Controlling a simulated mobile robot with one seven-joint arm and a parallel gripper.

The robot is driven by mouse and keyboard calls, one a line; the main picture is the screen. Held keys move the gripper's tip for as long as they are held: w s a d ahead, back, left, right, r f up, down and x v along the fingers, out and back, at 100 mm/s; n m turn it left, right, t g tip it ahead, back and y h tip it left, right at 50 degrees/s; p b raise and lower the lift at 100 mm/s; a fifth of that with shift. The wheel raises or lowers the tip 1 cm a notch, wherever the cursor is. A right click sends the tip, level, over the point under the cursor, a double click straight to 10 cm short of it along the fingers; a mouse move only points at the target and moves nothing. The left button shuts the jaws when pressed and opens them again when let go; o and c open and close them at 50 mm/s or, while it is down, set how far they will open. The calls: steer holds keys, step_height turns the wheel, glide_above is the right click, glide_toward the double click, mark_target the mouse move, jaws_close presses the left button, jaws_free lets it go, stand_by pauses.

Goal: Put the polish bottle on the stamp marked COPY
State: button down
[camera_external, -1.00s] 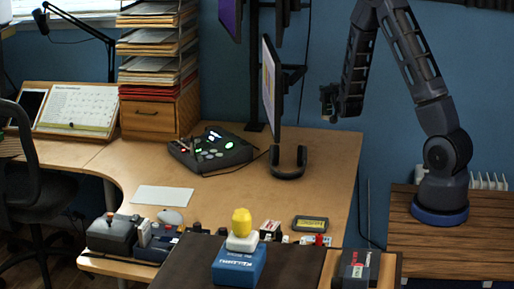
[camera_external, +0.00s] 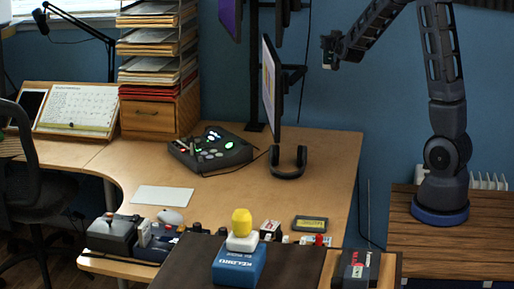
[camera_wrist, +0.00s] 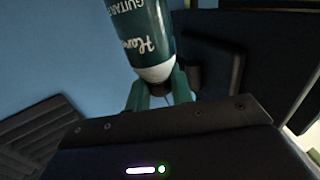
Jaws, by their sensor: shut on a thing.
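The polish bottle (camera_wrist: 145,35) is dark teal with white lettering that reads partly "GUITAR" and has a white lower end in the wrist view. My gripper (camera_wrist: 159,88) is shut on it, with its greenish fingers on either side of the white end. In the external view my gripper (camera_external: 330,52) is high above the desk, right of the monitor; the bottle is too small there to make out clearly. Several small stamp-like items stand along the desk's front edge, including a red and white one (camera_external: 270,229). I cannot read COPY on any of them.
A monitor (camera_external: 270,90) and headphones (camera_external: 290,163) stand left of my gripper. A yellow-topped item (camera_external: 241,222) sits on a blue box (camera_external: 238,264) in front. A flat dark pad (camera_external: 311,223) lies on the desk. The desk's right part (camera_external: 335,180) is clear.

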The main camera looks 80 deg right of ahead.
step_height(320, 180, up, 3)
steer(key=shift+r, duration=0.1)
steer(key=w+a+r+n+t+y, duration=0.2)
steer(key=w+a+n+t+y, duration=0.4)
steer(key=w+a, duration=0.5)
steer(key=w+a+r+n+t+y, duration=0.35)
steer(key=w+a+n+y, duration=0.4)
steer(key=a, duration=0.85)
steer(key=s+a+f+n+g+y, duration=0.2)
steer(key=s+a+n+g+y, duration=0.15)
steer(key=a+y, duration=0.45)
steer(key=s+a+f+n+g+y, duration=0.2)
steer(key=a+n+g+y, duration=0.25)
steer(key=a, duration=0.75)
steer(key=s+a+f+n+g+y, duration=0.2)
steer(key=s+a+n+g+y, duration=0.3)
steer(key=a, duration=0.6)
step_height(320, 180, down, 38)
steer(key=w+t+y, duration=0.1)
steer(key=w+t, duration=0.1)
